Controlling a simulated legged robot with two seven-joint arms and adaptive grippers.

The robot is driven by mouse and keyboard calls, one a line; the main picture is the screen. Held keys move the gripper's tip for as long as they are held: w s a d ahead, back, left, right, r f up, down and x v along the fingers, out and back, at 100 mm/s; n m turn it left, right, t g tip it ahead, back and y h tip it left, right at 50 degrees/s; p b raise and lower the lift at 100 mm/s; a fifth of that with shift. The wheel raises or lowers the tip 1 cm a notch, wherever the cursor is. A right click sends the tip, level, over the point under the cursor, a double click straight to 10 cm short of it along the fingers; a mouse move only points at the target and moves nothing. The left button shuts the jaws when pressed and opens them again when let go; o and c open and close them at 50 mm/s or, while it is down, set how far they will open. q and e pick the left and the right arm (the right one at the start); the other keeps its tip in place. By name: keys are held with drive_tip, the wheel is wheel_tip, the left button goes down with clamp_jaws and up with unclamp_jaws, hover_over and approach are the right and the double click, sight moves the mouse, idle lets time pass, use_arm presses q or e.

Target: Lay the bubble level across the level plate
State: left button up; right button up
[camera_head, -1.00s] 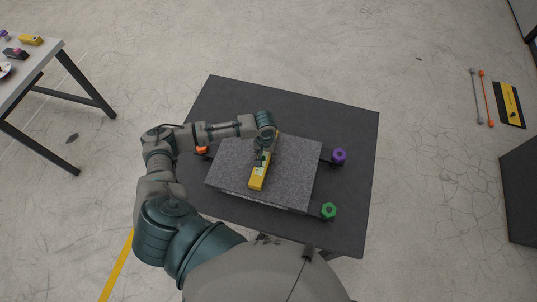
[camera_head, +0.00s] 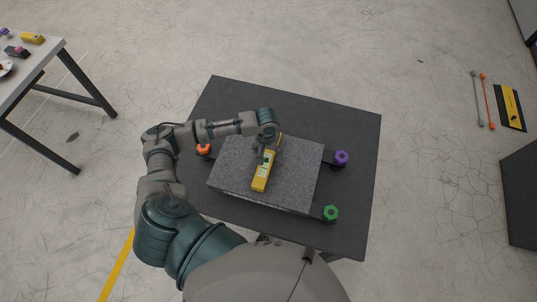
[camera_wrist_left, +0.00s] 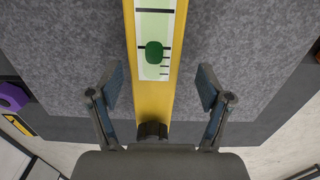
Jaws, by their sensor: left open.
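The bubble level (camera_head: 261,183) is a long yellow bar with a pale label and a green vial window. It lies across the grey speckled granite level plate (camera_head: 228,165), running from near the back edge towards the front edge. My left gripper (camera_head: 266,155) is over the level's far half. In the left wrist view the open fingers (camera_wrist_left: 160,82) stand on either side of the level (camera_wrist_left: 152,105), with a gap on both sides. The gripper hides part of the level in the head view. My right gripper is not in view.
The plate rests on a dark table (camera_head: 350,125). Knobs stand at its corners: orange (camera_head: 204,149), purple (camera_head: 341,157) and green (camera_head: 330,213). A side table (camera_head: 28,68) with small items stands at far left. Two rods and a yellow-black panel (camera_head: 510,105) are at far right.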

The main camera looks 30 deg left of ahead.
sight(271, 156)
use_arm(q)
drive_tip(key=shift+a+r, duration=0.1)
drive_tip(key=shift+r, duration=0.35)
drive_tip(key=shift+d+r, duration=0.8)
drive_tip(key=shift+d, duration=0.05)
drive_tip(key=shift+r, duration=0.45)
drive_tip(key=shift+a+r, duration=0.75)
drive_tip(key=shift+w+d+r, duration=0.1)
drive_tip(key=shift+d+r, duration=0.2)
drive_tip(key=shift+d, duration=0.4)
wheel_tip(271, 156, up, 12)
drive_tip(key=shift+d+f, duration=0.15)
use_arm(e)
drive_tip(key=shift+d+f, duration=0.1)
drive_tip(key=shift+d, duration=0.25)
use_arm(q)
drive_tip(key=shift+w, duration=0.1)
drive_tip(key=shift+a+f, duration=0.1)
drive_tip(key=shift+a, duration=0.35)
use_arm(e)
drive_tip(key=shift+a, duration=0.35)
